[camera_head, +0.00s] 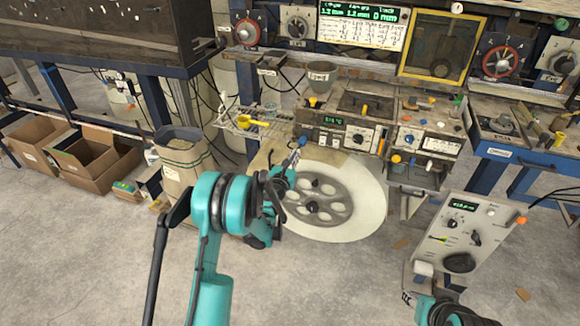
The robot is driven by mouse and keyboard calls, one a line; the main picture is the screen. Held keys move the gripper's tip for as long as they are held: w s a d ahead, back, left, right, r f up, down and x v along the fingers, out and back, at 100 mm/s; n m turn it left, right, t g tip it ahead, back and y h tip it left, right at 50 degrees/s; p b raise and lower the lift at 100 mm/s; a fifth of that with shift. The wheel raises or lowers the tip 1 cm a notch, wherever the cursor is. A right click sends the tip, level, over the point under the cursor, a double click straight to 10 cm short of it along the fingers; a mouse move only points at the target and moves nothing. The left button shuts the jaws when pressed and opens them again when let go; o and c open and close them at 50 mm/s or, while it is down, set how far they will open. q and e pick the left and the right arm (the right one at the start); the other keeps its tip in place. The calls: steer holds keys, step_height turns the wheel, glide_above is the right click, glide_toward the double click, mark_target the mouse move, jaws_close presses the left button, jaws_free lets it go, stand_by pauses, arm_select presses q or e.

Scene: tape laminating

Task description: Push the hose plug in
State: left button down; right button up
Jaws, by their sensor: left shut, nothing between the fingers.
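My left gripper (291,164) reaches from the lower left over the pale edge of the big reel and points up toward the bench front. It is shut with nothing between its fingers. A small blue-grey piece (302,141) shows at its tip, just in front of the bench; I cannot tell whether it is the hose plug or whether the fingers touch it. No hose or socket can be made out clearly, and the gripper may hide part of that area. My right arm (445,312) shows only in part at the bottom edge, and its finger state is unclear.
The large pale reel (362,210) with a grey hub lies below the bench. A control panel (470,228) with knobs stands at the right. A wire shelf (240,120) with a yellow item and a paper sack (180,170) are at the left. Cardboard boxes (90,155) stand farther left.

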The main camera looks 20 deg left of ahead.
mark_target(301, 144)
arm_select(q)
steer(key=w, duration=0.3)
steer(key=shift+w+b, duration=0.15)
steer(key=shift+b, duration=0.2)
steer(key=shift+w+d, duration=0.1)
steer(key=shift+w, duration=0.1)
steer(key=shift+w, duration=1.35)
steer(key=shift+r, duration=0.1)
